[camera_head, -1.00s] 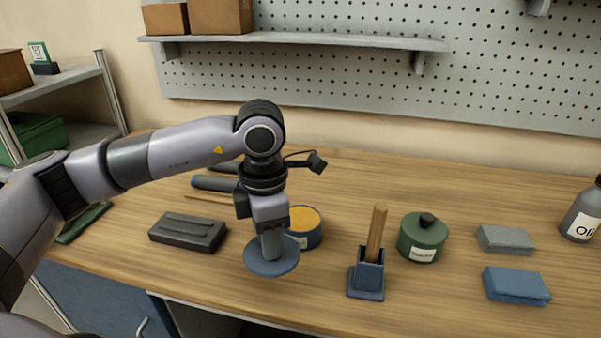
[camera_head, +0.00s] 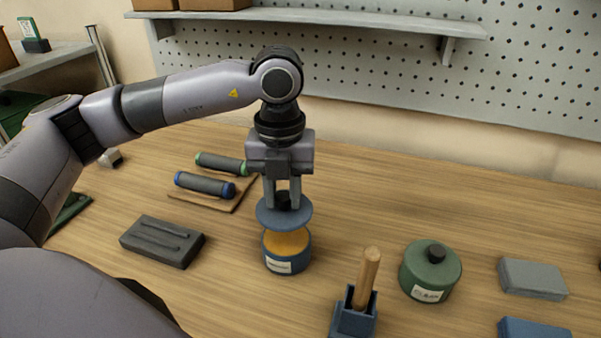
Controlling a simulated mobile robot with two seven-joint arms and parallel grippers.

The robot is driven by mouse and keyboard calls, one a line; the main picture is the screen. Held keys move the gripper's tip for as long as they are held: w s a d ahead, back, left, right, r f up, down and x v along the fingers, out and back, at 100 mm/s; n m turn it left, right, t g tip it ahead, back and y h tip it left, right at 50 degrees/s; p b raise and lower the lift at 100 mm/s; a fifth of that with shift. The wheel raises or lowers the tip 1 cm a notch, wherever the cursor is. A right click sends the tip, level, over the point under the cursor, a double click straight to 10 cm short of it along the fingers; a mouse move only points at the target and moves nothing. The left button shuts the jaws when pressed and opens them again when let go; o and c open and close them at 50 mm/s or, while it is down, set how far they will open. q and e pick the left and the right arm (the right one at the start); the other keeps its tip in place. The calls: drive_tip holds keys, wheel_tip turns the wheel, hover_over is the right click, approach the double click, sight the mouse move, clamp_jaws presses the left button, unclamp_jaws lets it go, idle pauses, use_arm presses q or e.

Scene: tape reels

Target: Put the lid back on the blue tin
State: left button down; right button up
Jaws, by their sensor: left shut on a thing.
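The blue tin (camera_head: 288,262) stands open on the bench, with a pale label on its front and yellow-orange contents showing at the top. My left gripper (camera_head: 283,197) is shut on the dark knob of the blue lid (camera_head: 284,216). It holds the lid roughly level above the tin. A gap shows between the lid and the tin, with the yellow-orange contents visible in it. The lid hides the back of the tin's rim. My right gripper is not in view.
A green lidded tin (camera_head: 428,272) and a blue holder (camera_head: 354,318) with a wooden handle stand to the right. Grey (camera_head: 532,279) and blue (camera_head: 533,329) blocks lie further right. A dark grey block (camera_head: 162,242) and a board with two rollers (camera_head: 212,185) lie left.

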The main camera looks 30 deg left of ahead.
sight(284, 211)
use_arm(q)
drive_tip(key=shift+w, duration=0.2)
drive_tip(key=shift+s+f+b, duration=0.2)
drive_tip(key=shift+f+b, duration=0.15)
drive_tip(key=shift+f, duration=0.2)
wheel_tip(284, 211, down, 3)
drive_tip(key=shift+f+b, duration=0.1)
drive_tip(key=shift+b, duration=0.9)
drive_tip(key=shift+f+b, duration=0.9)
drive_tip(key=shift+f, duration=0.15)
drive_tip(key=shift+f+b, duration=0.15)
drive_tip(key=shift+b, duration=0.55)
idle(0.3)
drive_tip(key=shift+c, duration=1.4)
unclamp_jaws()
